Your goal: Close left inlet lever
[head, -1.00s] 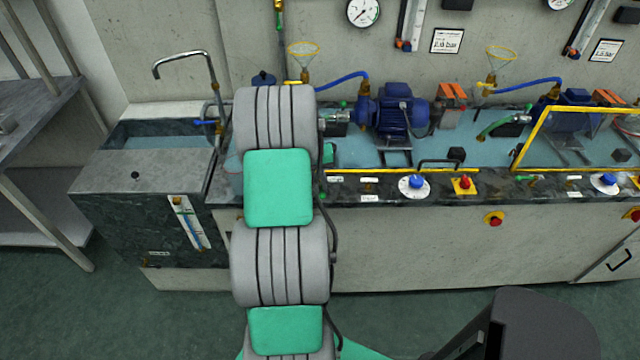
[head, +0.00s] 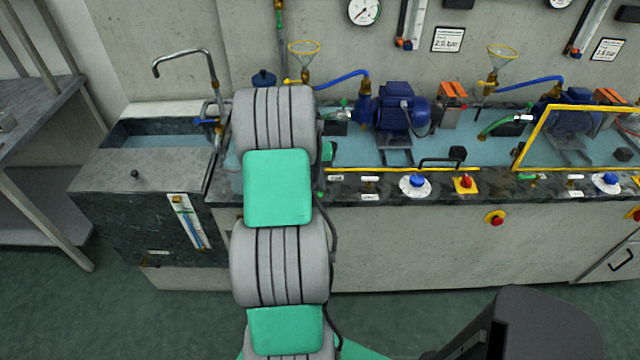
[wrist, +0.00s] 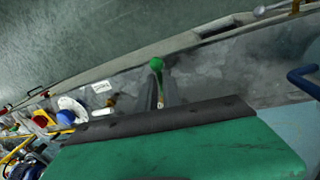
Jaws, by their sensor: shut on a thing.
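A lever with a green handle (wrist: 157,65) shows in the wrist view at the panel's edge. My gripper (wrist: 162,84) is shut on it, its two dark fingers close together around the lower part of the handle. The rounded green end sticks out past the fingertips. My green palm fills the bottom of the wrist view and hides what lies behind it. In the head view my arm covers the grasp, so the lever's exact angle cannot be told there.
Along the panel sit a blue knob (head: 417,181) and a red switch (head: 465,182) on a yellow plate. Behind are a blue pump (head: 400,108) and a yellow frame (head: 530,135). A sink (head: 165,135) stands left.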

